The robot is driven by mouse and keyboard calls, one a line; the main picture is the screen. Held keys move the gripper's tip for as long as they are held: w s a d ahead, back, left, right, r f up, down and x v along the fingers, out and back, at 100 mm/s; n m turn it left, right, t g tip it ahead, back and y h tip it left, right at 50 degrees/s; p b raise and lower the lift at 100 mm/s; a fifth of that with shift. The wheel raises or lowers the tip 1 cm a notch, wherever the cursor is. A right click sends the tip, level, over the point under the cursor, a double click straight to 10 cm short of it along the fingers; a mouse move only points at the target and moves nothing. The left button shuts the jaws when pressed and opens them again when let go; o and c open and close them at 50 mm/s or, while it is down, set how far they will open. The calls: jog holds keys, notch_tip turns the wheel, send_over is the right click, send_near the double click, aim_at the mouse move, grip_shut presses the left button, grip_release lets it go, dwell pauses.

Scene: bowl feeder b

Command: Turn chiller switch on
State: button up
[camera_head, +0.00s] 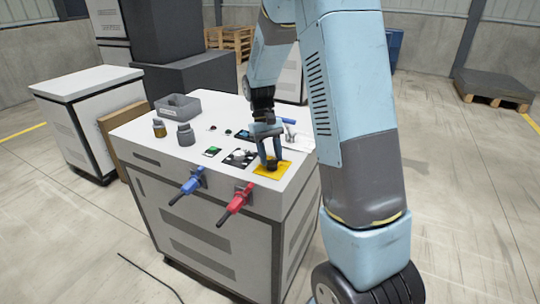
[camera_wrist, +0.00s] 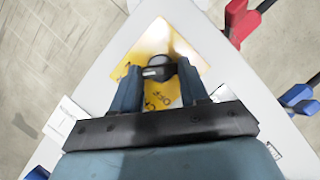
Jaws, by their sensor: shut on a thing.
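The chiller switch is a dark rotary knob (camera_wrist: 158,68) on a yellow plate (camera_wrist: 150,45) with black lettering, of which "OFF" can be read in the wrist view. The yellow plate (camera_head: 272,169) also shows in the head view, at the front right corner of the white cabinet top. My gripper (camera_wrist: 160,72) points down over the plate, and its two blue fingers are closed on the knob from both sides. In the head view my gripper (camera_head: 270,165) hides the knob. Which way the knob points cannot be told clearly.
The cabinet (camera_head: 215,225) carries a blue lever (camera_head: 188,186) and a red lever (camera_head: 236,204) on its front edge. A grey bin (camera_head: 178,107), two small jars and a black-and-white panel (camera_head: 239,158) stand on top. White papers (camera_head: 300,143) lie behind my gripper.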

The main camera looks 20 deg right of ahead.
jog(key=shift+w+m+y, duration=0.1)
jog(key=shift+m+y, duration=0.2)
jog(key=shift+m, duration=0.4)
jog(key=o, duration=1.1)
jog(key=shift+d, duration=0.1)
jog(key=shift+c, duration=0.2)
jog(key=v, duration=1.3)
jog(key=shift+r, duration=0.35)
